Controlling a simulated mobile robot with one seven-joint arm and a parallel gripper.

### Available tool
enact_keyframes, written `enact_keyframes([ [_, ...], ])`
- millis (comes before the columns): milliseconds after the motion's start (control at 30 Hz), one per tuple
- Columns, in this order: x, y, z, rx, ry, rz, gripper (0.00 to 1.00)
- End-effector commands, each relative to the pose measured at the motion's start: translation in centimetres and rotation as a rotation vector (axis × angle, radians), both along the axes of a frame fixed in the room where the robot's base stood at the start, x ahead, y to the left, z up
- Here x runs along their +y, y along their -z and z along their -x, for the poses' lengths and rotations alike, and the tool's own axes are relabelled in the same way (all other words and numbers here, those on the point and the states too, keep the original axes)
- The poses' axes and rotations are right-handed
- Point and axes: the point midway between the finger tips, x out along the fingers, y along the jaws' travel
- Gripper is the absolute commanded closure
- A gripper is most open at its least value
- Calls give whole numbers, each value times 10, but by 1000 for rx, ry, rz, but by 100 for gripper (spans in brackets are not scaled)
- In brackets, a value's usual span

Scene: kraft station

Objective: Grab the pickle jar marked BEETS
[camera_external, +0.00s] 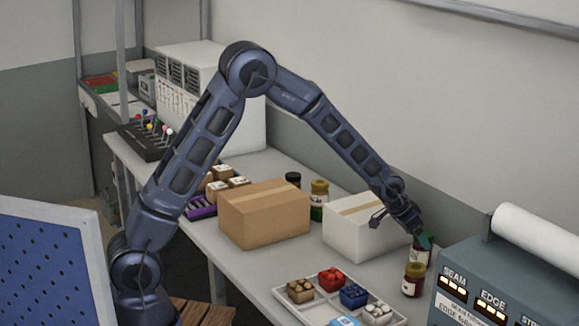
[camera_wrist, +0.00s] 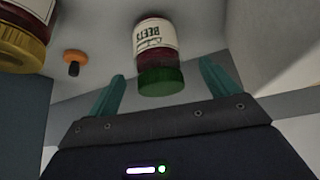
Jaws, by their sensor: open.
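The jar marked BEETS (camera_wrist: 157,38) has a green lid, dark red contents and a pale label that appears upside down in the wrist view. It stands at the top centre, in line with the gap between my teal fingers. My gripper (camera_wrist: 162,72) is open and empty, one finger to each side of the lid end; I cannot tell whether they touch it. In the external view my gripper (camera_external: 425,240) is over a jar (camera_external: 419,256) at the right end of the table, partly hidden by the fingers and a gold-lidded jar.
The gold-lidded jar (camera_external: 413,281) stands close in front; a gold-lidded jar (camera_wrist: 22,40) also shows at upper left in the wrist view, near an orange-and-black object (camera_wrist: 75,62). A white box (camera_external: 355,238) is left, a grey labelled machine (camera_external: 500,275) right, a divided tray (camera_external: 330,305) in front.

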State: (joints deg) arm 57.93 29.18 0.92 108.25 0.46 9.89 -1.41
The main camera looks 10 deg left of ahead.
Motion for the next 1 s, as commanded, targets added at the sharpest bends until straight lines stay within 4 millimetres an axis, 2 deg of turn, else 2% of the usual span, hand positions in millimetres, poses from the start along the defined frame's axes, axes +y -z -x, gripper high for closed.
enact_keyframes([
  [233,-5,9,-2,1,0,-1,14],
  [600,-24,44,-13,0,-1,-1,14],
  [867,-26,46,-14,-1,0,1,14],
  [1000,-26,46,-14,-1,0,1,39],
])
